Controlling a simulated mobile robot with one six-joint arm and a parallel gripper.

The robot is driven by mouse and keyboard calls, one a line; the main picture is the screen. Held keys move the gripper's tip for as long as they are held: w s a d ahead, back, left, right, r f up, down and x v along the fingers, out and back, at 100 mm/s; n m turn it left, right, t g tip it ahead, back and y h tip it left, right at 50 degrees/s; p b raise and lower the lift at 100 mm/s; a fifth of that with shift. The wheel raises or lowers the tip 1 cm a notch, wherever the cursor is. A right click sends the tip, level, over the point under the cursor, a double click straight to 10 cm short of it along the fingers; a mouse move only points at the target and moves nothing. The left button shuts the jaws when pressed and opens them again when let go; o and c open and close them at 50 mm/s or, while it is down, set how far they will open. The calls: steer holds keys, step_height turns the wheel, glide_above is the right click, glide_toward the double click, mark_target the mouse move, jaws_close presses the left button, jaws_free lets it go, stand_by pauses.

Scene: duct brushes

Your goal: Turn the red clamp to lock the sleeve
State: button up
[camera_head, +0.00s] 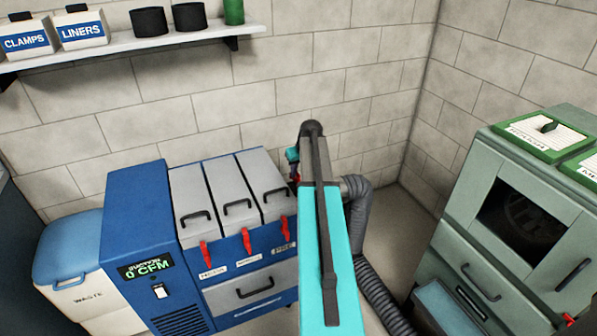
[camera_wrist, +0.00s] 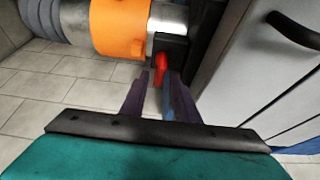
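The red clamp (camera_wrist: 160,65) shows in the wrist view as a small red lever in front of a black block. An orange sleeve (camera_wrist: 118,27) lies beside it at upper left, next to a silver pipe (camera_wrist: 168,18). My gripper (camera_wrist: 159,78) points at the clamp with its two dark purple fingers apart. The clamp's lower end appears in the gap at the fingertips; I cannot tell whether either finger touches it. In the head view my teal arm hides most of this area.
A blue cabinet (camera_head: 230,268) with grey lids and red latches (camera_head: 247,240) stands left of my arm. A corrugated hose (camera_head: 358,215) runs to the floor on the right. A green cabinet (camera_head: 470,230) stands farther right. A waste bin (camera_head: 75,265) is at far left.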

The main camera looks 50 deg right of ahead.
steer(key=shift+w+f, duration=0.2)
steer(key=shift+f, duration=0.3)
jaws_close()
steer(key=shift+s+d, duration=0.1)
steer(key=shift+d, duration=0.05)
